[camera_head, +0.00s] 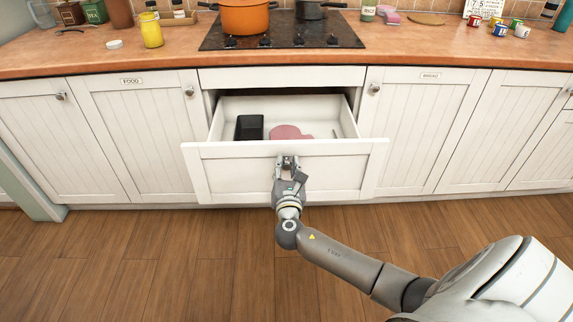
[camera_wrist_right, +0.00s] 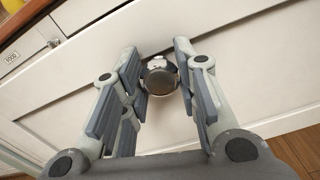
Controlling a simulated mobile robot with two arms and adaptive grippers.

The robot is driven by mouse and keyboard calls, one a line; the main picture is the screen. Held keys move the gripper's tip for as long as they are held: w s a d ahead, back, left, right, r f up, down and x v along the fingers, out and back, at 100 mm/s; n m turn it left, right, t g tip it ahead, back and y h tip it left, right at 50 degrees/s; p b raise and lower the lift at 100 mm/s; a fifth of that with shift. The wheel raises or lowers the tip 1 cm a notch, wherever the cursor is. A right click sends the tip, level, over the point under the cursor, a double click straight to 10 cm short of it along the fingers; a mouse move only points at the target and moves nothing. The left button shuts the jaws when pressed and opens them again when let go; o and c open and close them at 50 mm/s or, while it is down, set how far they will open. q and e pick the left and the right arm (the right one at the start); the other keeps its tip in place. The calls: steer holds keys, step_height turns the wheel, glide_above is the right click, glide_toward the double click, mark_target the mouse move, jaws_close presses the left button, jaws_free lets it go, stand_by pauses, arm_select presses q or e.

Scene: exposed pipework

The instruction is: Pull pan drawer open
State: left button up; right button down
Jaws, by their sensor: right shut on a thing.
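The white pan drawer (camera_head: 230,172) under the cooktop is pulled well out, and its inside shows. A black rectangular pan (camera_head: 249,127) and a flat pink item (camera_head: 290,132) lie in it. My right gripper (camera_head: 287,163) is at the middle of the drawer front, shut on the round metal knob. In the right wrist view the knob (camera_wrist_right: 160,77) sits between the two fingers (camera_wrist_right: 161,80), against the white drawer front (camera_wrist_right: 60,100). My left gripper is not in view.
White cabinet doors flank the drawer, one labelled FOOD (camera_head: 132,81). Above are a wooden counter (camera_head: 110,59) and a black cooktop (camera_head: 283,38) with an orange pot (camera_head: 243,17). The wooden floor (camera_head: 170,250) in front is clear apart from my right arm.

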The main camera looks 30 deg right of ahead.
steer(key=c, duration=1.1)
jaws_free()
steer(key=shift+s, duration=0.1)
steer(key=shift+s+a, duration=0.2)
steer(key=shift+s, duration=0.05)
steer(key=v, duration=1.1)
steer(key=shift+s, duration=0.15)
